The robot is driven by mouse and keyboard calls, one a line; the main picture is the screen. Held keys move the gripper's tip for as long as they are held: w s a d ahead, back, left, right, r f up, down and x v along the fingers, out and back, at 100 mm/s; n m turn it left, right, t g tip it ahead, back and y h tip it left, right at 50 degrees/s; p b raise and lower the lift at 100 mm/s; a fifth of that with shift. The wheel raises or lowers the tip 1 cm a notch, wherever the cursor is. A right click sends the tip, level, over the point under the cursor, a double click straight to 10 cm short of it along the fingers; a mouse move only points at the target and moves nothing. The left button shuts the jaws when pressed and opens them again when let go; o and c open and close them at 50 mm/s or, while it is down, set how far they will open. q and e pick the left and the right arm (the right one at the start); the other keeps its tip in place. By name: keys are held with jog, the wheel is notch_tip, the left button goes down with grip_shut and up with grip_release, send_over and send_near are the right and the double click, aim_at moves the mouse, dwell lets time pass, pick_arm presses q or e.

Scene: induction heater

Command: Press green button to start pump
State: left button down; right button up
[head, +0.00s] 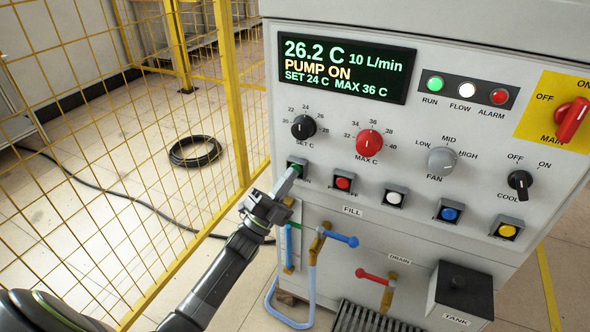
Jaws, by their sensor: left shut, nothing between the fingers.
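The grey panel of the machine (230,0) fills the right half of the head view. The green button (297,167) is at the left end of the panel's button row, in a dark square mount. My left gripper (288,180) is shut and empty, with its fingertips at the green button, covering part of it. I cannot tell how far the button is pushed in. The display (345,68) reads 26.2 C, 10 L/min, PUMP ON, SET 24 C, MAX 36 C. The green RUN lamp (435,83) looks lit. My right gripper is not in view.
A red button (343,183) sits just right of the green one. Below are a blue-handled fill valve (340,239), a red-handled drain valve (372,275) and a black tank box (462,290). A yellow mesh fence (238,100) stands close on the left.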

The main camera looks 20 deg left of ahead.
pick_arm(q)
jog(key=shift+s, duration=0.7)
jog(key=shift+p, duration=0.3)
jog(key=shift+s+p, duration=1)
jog(key=shift+s, duration=1.5)
jog(key=shift+s, duration=0.1)
jog(key=s+p, duration=0.3)
jog(key=s, duration=0.7)
jog(key=shift+s, duration=0.4)
